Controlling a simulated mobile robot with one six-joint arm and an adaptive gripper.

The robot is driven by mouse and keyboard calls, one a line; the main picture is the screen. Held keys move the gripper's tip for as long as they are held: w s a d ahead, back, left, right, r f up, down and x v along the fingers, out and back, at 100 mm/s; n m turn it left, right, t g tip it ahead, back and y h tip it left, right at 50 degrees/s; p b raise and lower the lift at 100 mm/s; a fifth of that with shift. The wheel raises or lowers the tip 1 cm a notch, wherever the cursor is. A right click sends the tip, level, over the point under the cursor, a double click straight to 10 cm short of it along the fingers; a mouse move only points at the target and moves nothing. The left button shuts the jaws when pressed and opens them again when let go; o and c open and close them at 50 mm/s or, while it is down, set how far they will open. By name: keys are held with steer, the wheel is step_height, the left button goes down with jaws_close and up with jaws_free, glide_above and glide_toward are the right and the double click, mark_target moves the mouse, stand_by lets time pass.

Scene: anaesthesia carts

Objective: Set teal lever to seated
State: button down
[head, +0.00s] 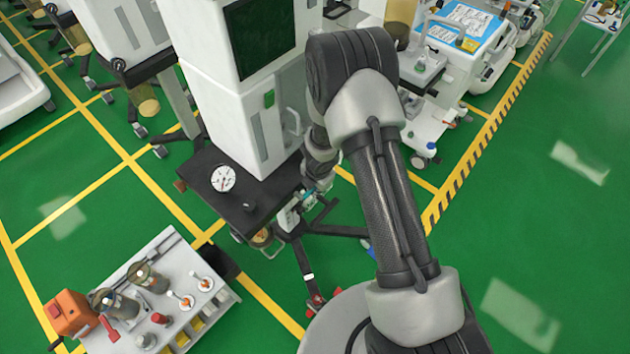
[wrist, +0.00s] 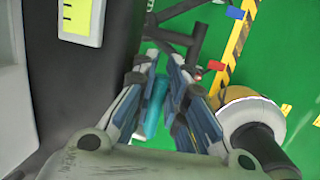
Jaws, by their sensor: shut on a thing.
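The teal lever (wrist: 154,106) shows in the wrist view as a teal bar between the two fingers of my gripper (wrist: 162,78). The fingers are closed on it, and they hide part of it. In the head view my gripper (head: 297,208) is low beside the front right edge of the dark shelf of the tall white cart (head: 215,95). A small teal patch (head: 310,193) shows there, mostly covered by my arm. Which position the lever is in cannot be told from these views.
A round gauge (head: 222,179) stands on the dark shelf (head: 203,203). A low cart with jars and an orange box (head: 70,312) is at lower left. A wheeled cart with a blue-topped tray (head: 462,35) is behind my arm. Green floor is open at right.

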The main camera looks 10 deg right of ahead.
stand_by(0.4)
steer(key=c, duration=1.6)
jaws_free()
steer(key=shift+r, duration=0.15)
